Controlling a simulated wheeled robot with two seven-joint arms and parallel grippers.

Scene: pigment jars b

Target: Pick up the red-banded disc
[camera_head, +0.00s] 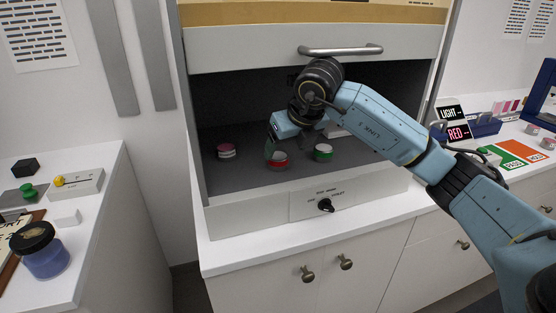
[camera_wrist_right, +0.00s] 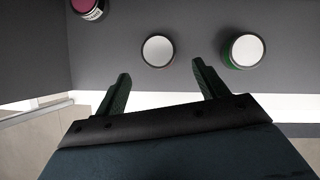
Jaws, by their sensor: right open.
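The red-banded disc (camera_head: 278,164) stands on the dark floor of the open cabinet, between two other discs. In the right wrist view it is the middle disc with a white top (camera_wrist_right: 158,50); its red band does not show clearly there. My right gripper (camera_head: 276,149) is inside the cabinet, close above the red-banded disc and partly covering it in the head view. In the wrist view the right gripper's fingers (camera_wrist_right: 160,72) are apart and empty, with the disc just beyond the tips, between their lines. My left gripper is not in view.
A green-banded disc (camera_head: 323,152) stands to the right and a disc with a pink top (camera_head: 226,151) to the left. The raised cabinet sash with its handle (camera_head: 340,50) hangs above my right arm. The cabinet's front sill (camera_head: 265,209) carries a black knob.

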